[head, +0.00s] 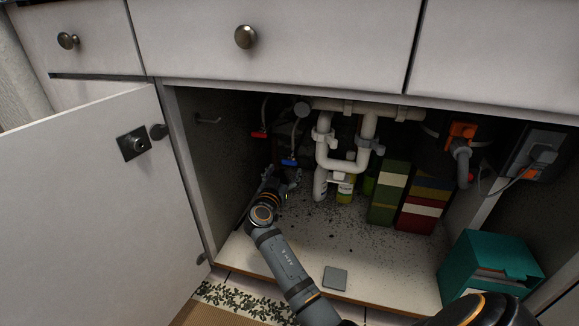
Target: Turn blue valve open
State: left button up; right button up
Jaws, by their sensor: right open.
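The blue valve handle (289,162) hangs on a pipe near the back of the open sink cabinet, left of the white drain trap. My right gripper (284,177) is inside the cabinet, just below the blue handle. Its jaws are open and dark against the shadowed interior. I cannot tell whether a finger touches the handle. My left gripper is not in view.
A red valve handle (259,134) is up and left of the blue one. White drain pipes (342,165), bottles and stacked boxes (423,200) stand to the right. A teal box (490,262) is at front right. The open door (95,215) is at left.

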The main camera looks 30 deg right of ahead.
aim_at(288, 164)
jog(key=b+x, duration=0.2)
jog(key=x, duration=0.4)
jog(key=c, duration=1.2)
